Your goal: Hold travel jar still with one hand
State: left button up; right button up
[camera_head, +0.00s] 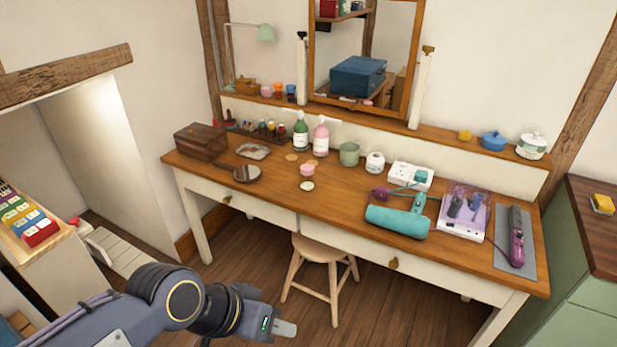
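A small pink jar (307,170), which looks like the travel jar, stands upright near the middle of the wooden dressing table (270,192). A pale round disc (307,186), perhaps its lid, lies just in front of it. My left gripper (284,328) is low in the picture, in front of the table and beside the stool, well apart from the jar. Its fingers show edge-on as one pale shape, so I cannot tell whether they are open or shut. Nothing shows in it. My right gripper is out of view.
Behind the jar stand a green bottle (300,132), a pink bottle (321,137) and a green cup (349,154). A brown box (200,142) is at left; a teal roll (397,221) and a purple tool (516,240) are at right. A stool (318,248) stands in front.

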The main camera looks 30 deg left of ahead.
aim_at(307, 183)
jog(key=i+j+u, duration=0.1)
jog(key=u, duration=0.3)
jog(key=i+u, duration=0.25)
jog(key=u, duration=0.15)
jog(key=i+u, duration=0.2)
jog(key=u, duration=0.2)
jog(key=i+l, duration=0.2)
jog(key=i, duration=0.25)
jog(key=i+l, duration=0.25)
jog(key=i, duration=0.2)
